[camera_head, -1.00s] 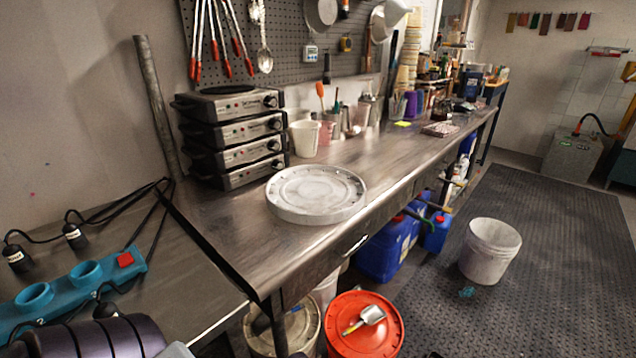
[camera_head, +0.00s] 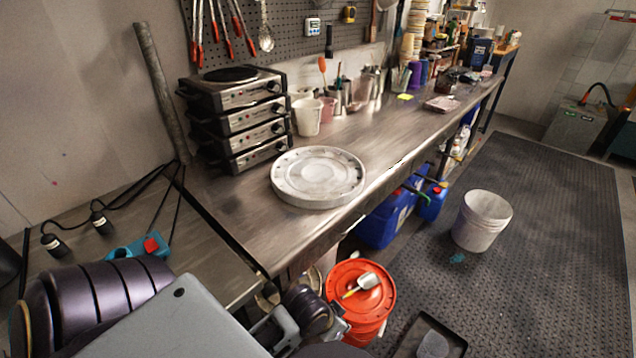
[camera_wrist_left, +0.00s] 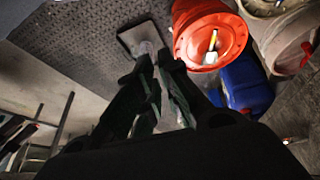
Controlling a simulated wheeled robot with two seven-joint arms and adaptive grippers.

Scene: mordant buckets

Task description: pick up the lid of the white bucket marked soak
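A round white lid (camera_head: 318,177) lies flat on the steel bench near its front edge, with nothing on it. A white bucket (camera_head: 482,220) stands upright and open on the floor mat; I cannot read any marking on it. My left arm comes in from the lower left. My left gripper (camera_head: 335,325) is low, in front of the bench and beside the orange bucket, below the lid and apart from it. In the left wrist view its fingers (camera_wrist_left: 155,62) show a gap with nothing held between them. The lid is outside that view. My right gripper is not in view.
An orange-lidded bucket (camera_head: 360,292) with a scoop (camera_head: 366,283) on top stands by the bench front. Stacked hotplates (camera_head: 238,120) and a white beaker (camera_head: 307,116) stand behind the lid. Blue containers (camera_head: 388,222) sit below. The bench right of the lid has clear room.

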